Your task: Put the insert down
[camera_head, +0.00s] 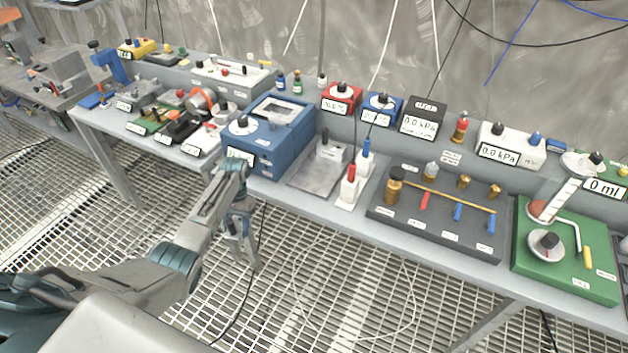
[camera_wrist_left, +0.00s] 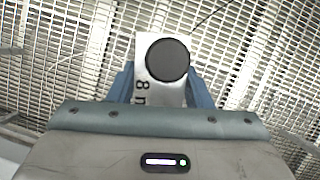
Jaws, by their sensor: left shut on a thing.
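The insert (camera_wrist_left: 160,85) shows in the left wrist view as a pale metal block with a round black knob and a dark printed label, partly readable as "8 m". My left gripper (camera_wrist_left: 160,92) is shut on it, with a blue-grey finger on either side. In the head view my left gripper (camera_head: 243,245) hangs in front of the bench's front edge, over the grating floor. There the insert cannot be made out. My right gripper is not in view.
The long grey bench (camera_head: 335,212) is crowded. A blue box with a dial (camera_head: 268,135), a grey metal plate (camera_head: 318,172), a dark board with rods (camera_head: 440,212) and a green board (camera_head: 565,262) stand on it. Only narrow strips of bench top are bare.

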